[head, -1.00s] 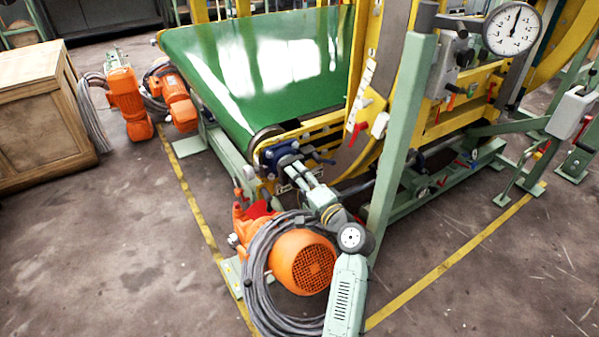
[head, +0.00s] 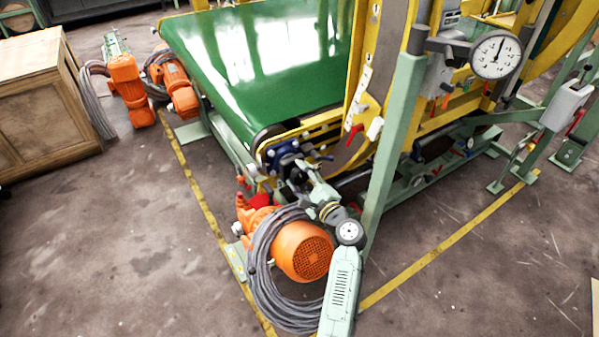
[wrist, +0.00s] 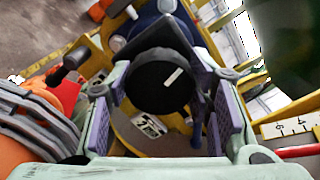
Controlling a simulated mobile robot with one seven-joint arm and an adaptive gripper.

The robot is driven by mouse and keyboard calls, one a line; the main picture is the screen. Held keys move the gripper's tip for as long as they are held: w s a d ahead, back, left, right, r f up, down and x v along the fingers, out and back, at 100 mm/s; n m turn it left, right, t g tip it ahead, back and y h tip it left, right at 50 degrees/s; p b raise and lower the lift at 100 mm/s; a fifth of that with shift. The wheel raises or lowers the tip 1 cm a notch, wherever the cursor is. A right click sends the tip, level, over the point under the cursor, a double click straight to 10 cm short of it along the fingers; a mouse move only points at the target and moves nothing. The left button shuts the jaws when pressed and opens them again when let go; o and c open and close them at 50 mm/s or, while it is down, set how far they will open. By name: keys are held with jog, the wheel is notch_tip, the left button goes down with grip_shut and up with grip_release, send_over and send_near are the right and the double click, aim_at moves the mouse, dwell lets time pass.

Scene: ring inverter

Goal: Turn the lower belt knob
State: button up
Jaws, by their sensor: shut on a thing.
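The lower belt knob (wrist: 160,82) is round and black with a short white mark on its face, which sits tilted in the wrist view. In the head view the knob (head: 286,163) is a small dark shape beside the blue bearing at the belt's near corner. My gripper (wrist: 164,105) has purple-padded fingers on both sides of the knob and is shut on it. In the head view my gripper (head: 297,175) reaches up to the knob from the front, and its fingertips are too small to make out clearly.
An orange motor (head: 302,250) with coiled grey cable (head: 265,285) stands close beside my arm. A green post (head: 392,140) rises just right of it. The green belt (head: 255,60) lies behind. A dial gauge (head: 497,55) hangs at upper right.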

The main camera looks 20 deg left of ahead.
jog(key=shift+m, duration=0.6)
jog(key=o, duration=1.2)
jog(key=v, duration=1.2)
